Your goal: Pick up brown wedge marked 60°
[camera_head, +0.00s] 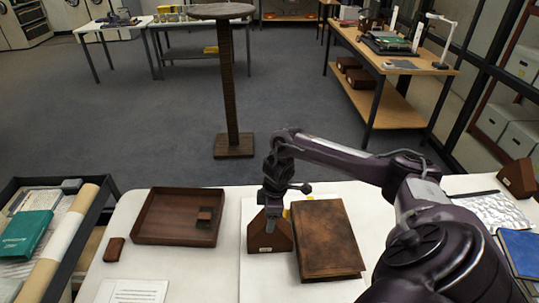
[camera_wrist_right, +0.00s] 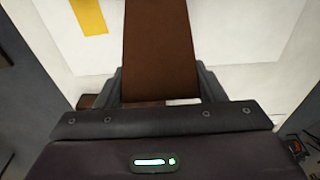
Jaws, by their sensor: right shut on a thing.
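A brown wedge (camera_head: 281,241) with a small pale label on its front stands on the white table, just left of a brown leather book (camera_head: 325,240). The label is too small to read. My right gripper (camera_head: 270,220) comes down over the wedge's top and is shut on it. In the right wrist view the brown wedge (camera_wrist_right: 160,45) runs between the two dark fingers (camera_wrist_right: 160,88). I cannot tell whether its base touches the table. Another brown wedge (camera_head: 517,178) with a pale label stands at the far right. My left gripper is not in view.
A shallow brown tray (camera_head: 150,236) with small dark blocks inside lies to the left. A small brown block (camera_head: 114,249) and a printed sheet (camera_head: 132,291) are near it. A blue book (camera_head: 522,252) lies at the right. A dark-framed cart (camera_head: 80,250) borders the table's left.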

